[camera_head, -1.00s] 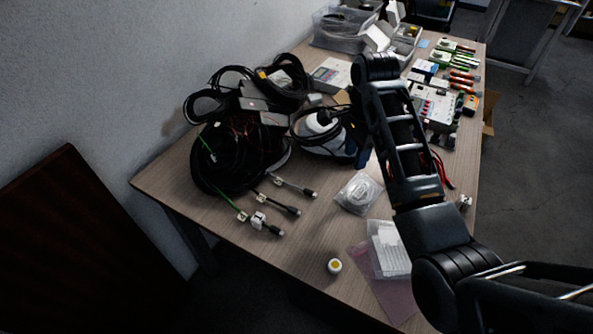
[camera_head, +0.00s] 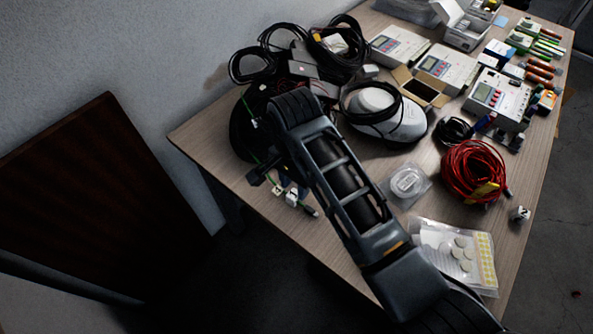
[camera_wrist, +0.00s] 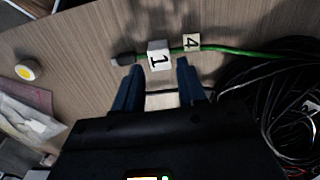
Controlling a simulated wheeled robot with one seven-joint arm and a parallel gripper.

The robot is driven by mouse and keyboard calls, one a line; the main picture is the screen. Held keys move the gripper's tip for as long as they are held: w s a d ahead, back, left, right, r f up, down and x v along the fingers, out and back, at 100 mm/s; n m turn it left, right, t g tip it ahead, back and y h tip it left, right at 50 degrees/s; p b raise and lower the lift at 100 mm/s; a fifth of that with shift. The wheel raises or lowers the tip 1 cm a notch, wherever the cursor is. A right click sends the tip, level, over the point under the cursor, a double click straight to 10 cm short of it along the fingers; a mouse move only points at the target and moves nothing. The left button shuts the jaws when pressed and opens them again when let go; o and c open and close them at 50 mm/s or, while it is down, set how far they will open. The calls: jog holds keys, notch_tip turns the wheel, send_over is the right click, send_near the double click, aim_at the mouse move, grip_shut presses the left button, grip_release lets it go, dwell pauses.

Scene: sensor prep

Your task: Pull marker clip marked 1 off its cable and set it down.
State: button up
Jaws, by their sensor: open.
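The marker clip marked 1 (camera_wrist: 158,55) is a white block on the green cable (camera_wrist: 240,51), near the cable's grey plug (camera_wrist: 122,60) in the wrist view. A smaller clip marked 4 (camera_wrist: 191,42) sits beside it on the cable. My gripper (camera_wrist: 159,66) is open. Its two dark blue fingers point at clip 1, one toward each side, with the clip at or just beyond the tips. I cannot tell whether they touch it. In the head view my arm covers most of the gripper; a white clip (camera_head: 292,197) shows beside it, its number unreadable.
A black cable bundle (camera_wrist: 270,90) lies right of my gripper in the wrist view. A round yellow-and-white pot (camera_wrist: 27,70) stands at the left. A red cable coil (camera_head: 473,171) and clear bag (camera_head: 405,184) lie farther right on the table (camera_head: 220,150). Bare wood surrounds the cable's plug end.

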aim_at(294, 197)
jog(key=shift+f, duration=1.3)
grip_shut()
